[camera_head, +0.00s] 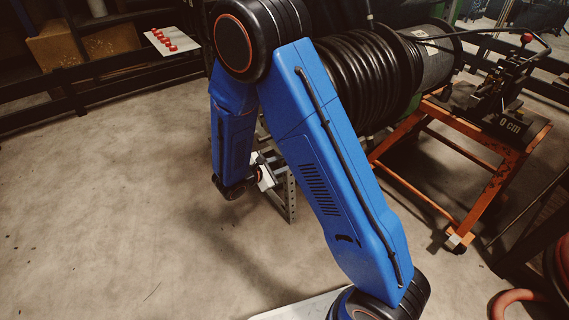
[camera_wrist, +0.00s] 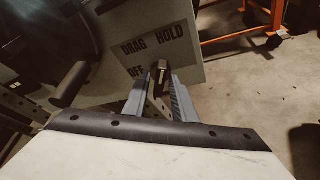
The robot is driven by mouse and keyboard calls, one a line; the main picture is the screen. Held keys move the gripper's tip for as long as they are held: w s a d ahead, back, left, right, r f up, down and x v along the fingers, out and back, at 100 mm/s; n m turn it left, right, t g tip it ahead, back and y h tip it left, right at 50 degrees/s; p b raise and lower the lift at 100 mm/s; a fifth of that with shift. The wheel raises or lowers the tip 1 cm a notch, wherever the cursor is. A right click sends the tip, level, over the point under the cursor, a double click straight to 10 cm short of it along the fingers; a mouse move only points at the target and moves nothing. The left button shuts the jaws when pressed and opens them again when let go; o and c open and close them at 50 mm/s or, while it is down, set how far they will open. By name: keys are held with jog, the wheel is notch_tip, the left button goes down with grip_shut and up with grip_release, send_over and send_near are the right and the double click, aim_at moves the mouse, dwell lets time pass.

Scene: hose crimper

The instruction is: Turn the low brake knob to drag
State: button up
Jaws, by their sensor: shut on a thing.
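The brake knob (camera_wrist: 159,68) shows in the wrist view as a small dark knob with a light edge, below a label plate (camera_wrist: 156,48) marked DRAG, HOLD and OFF. DRAG is at the upper left, HOLD at the upper right and OFF at the lower left. My gripper (camera_wrist: 158,84) has its two grey fingers on either side of the knob and is shut on it. The knob's pointing direction is hard to tell. In the head view my blue arm hides the knob, and the gripper is mostly hidden beside the reel stand (camera_head: 291,196).
A hose reel (camera_head: 365,75) with black hose stands behind my arm. An orange cart (camera_head: 480,185) carrying a crimper (camera_head: 505,85) is at the right. A dark round handle (camera_wrist: 68,84) sits left of the label plate. The concrete floor at the left is clear.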

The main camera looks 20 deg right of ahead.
jog(key=n+g, duration=0.1)
jog(key=n, duration=0.1)
jog(key=n+g, duration=0.2)
jog(key=shift+w+a+h, duration=0.1)
jog(key=shift+w+h, duration=0.1)
jog(key=shift+h, duration=0.1)
jog(key=n+g+h, duration=0.1)
jog(key=n+g, duration=0.1)
jog(key=n, duration=0.1)
jog(key=shift+w+n, duration=0.15)
jog(key=shift+n, duration=0.25)
jog(key=shift+g, duration=0.4)
jog(key=o, duration=0.7)
jog(key=shift+a, duration=0.1)
jog(key=v, duration=1.7)
jog(key=shift+a, duration=0.25)
jog(key=shift+f, duration=0.1)
